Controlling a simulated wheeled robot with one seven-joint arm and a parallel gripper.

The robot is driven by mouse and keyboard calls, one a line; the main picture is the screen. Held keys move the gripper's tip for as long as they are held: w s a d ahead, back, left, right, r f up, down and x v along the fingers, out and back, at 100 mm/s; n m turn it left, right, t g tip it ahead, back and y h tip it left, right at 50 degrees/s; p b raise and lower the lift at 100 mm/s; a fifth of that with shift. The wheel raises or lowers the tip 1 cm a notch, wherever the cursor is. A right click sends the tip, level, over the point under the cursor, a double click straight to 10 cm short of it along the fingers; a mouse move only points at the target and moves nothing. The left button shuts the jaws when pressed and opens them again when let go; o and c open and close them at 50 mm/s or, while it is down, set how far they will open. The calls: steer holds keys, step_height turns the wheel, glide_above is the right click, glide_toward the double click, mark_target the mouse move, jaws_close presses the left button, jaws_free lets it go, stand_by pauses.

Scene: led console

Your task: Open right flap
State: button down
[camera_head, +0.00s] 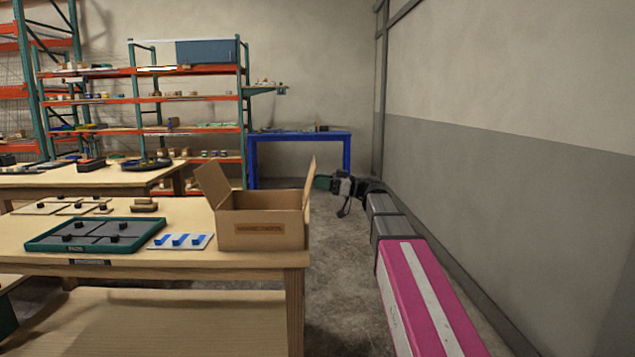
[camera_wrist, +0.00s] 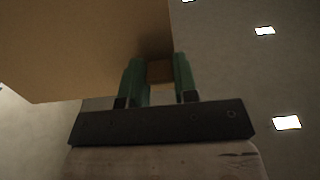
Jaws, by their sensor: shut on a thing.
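The cardboard box (camera_head: 262,215) sits at the right end of the wooden table. Its left flap (camera_head: 214,185) leans up and outward to the left. Its right flap (camera_head: 309,185) stands nearly upright, tilted slightly outward to the right. My gripper (camera_head: 320,183) is at the outer side of the right flap, reached in from the right. In the wrist view the green fingers of my gripper (camera_wrist: 159,72) are shut on the brown cardboard of the flap. The exact pinch point is partly hidden by the fingers.
Left of the box on the table (camera_head: 180,263) are a blue-and-white piece (camera_head: 181,241) and a dark green-edged tray (camera_head: 97,234). A blue bench (camera_head: 300,137) and shelves (camera_head: 190,97) stand behind. The plain wall (camera_head: 510,130) is to the right of my arm.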

steer(key=shift+d+f, duration=0.1)
steer(key=shift+f, duration=0.1)
steer(key=c, duration=0.9)
jaws_free()
steer(key=shift+d, duration=0.1)
steer(key=d, duration=0.3)
steer(key=d+f, duration=0.1)
steer(key=d, duration=0.6)
steer(key=shift+d+f, duration=0.25)
steer(key=shift+f, duration=0.05)
